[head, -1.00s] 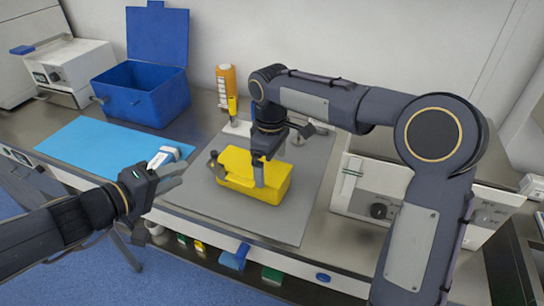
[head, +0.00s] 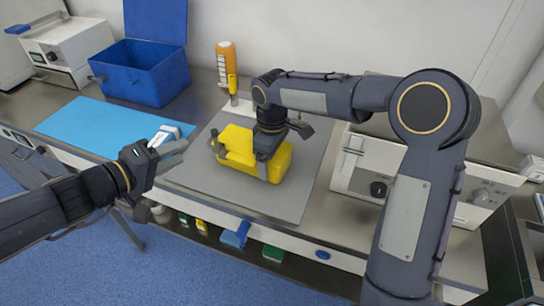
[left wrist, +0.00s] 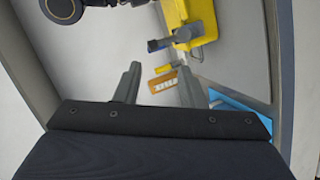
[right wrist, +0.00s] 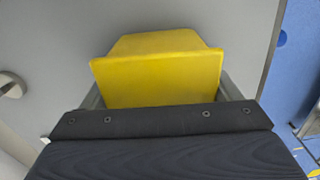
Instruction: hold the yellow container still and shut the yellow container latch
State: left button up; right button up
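The yellow container (head: 238,143) sits on the grey mat. Its latch end, with a grey handle-like part (head: 214,146), points left; whether the latch is shut is unclear. My right gripper (head: 265,168) reaches down over the container's right part. In the right wrist view the container (right wrist: 155,75) fills the space between the widely spread fingers; whether they press on it is unclear. My left gripper (head: 176,153) is open and empty, left of the container and apart from it. The left wrist view shows the container (left wrist: 196,15) and grey latch part (left wrist: 184,34) beyond its fingers.
An orange bottle (head: 226,65) stands behind. A white device (head: 365,180) is on the right. The grey mat's front (head: 270,200) is clear.

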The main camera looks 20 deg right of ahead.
jog(key=shift+c, duration=1.2)
jog(key=o, duration=0.5)
pick_arm(q)
jog(key=shift+c, duration=0.2)
pick_arm(e)
jog(key=c, duration=0.7)
pick_arm(q)
jog(key=c, duration=0.5)
jog(key=shift+w+f, duration=0.1)
jog(key=shift+w, duration=0.15)
jog(key=shift+c, duration=1.1)
jog(key=w+f+h, duration=0.1)
jog(key=w+a+n, duration=0.1)
jog(key=w+a+f+h, duration=0.1)
jog(key=w, duration=0.1)
jog(key=shift+w+a+f+n+g+h, duration=0.1)
jog(key=shift+f+n+g+h, duration=0.2)
jog(key=shift+n+g, duration=0.1)
grip_shut()
jog(key=a+h, duration=0.1)
jog(key=w+a+f+n+h, duration=0.1)
jog(key=w+a+f, duration=0.1)
jog(key=shift+a+f+n+h, duration=0.15)
jog(key=shift+a+n+h, duration=0.15)
jog(key=shift+a+h, duration=0.1)
jog(key=shift+d, duration=0.1)
